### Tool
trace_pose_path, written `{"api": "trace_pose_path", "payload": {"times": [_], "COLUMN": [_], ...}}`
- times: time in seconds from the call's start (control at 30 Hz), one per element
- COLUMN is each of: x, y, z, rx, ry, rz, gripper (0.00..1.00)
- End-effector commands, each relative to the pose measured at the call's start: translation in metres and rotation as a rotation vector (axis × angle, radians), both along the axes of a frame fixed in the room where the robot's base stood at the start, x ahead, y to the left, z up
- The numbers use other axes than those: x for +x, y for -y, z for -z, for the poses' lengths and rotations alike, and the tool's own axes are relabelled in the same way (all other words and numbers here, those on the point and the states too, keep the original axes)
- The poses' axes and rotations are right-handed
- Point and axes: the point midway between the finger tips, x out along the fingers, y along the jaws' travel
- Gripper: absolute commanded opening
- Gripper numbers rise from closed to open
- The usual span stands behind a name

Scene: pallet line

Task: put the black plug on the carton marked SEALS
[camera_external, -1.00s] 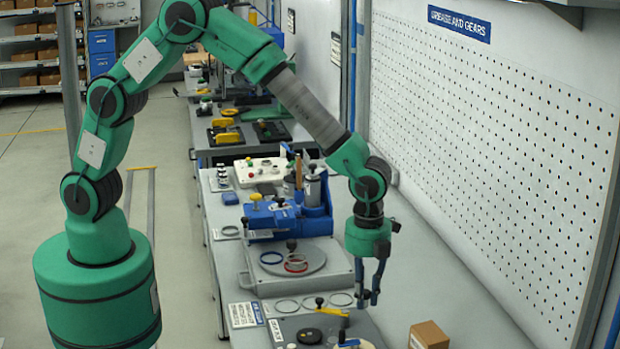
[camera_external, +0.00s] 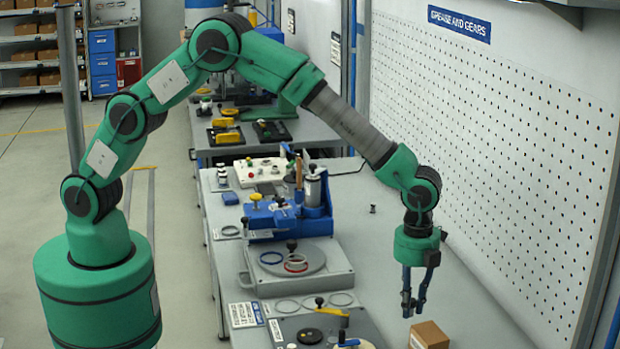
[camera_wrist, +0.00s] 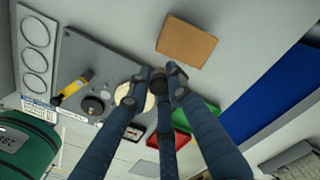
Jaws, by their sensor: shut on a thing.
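My gripper (camera_external: 412,309) is above the grey bench, fingers pointing down, just up and left of a small brown carton (camera_external: 428,334). In the wrist view the fingertips (camera_wrist: 160,76) close around a small dark piece, apparently the black plug (camera_wrist: 156,76), mostly hidden by the fingers. The brown carton also shows in the wrist view (camera_wrist: 187,42), beyond the fingertips and apart from them. Its top looks bare, and no marking can be read on it.
A grey plate with a black knob (camera_external: 309,336) and a yellow-handled part (camera_external: 333,311) lies left of the carton. A turntable (camera_external: 292,258) stands behind it. A small dark item (camera_external: 372,208) stands farther back. A pegboard wall (camera_external: 500,150) bounds the right.

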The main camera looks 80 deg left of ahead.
Motion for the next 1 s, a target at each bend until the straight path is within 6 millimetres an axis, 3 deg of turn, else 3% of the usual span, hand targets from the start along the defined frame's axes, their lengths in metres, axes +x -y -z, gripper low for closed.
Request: {"api": "trace_pose_path", "payload": {"times": [0.4,0.87,1.0], "x": [0.043,0.047,0.047], "y": [0.022,0.024,0.024], "z": [0.005,0.005,0.013], "rx": [0.000,0.000,0.000], "ry": [0.001,0.001,-0.001], "rz": [0.000,0.000,0.000], "gripper": [0.02,0.02,0.02]}}
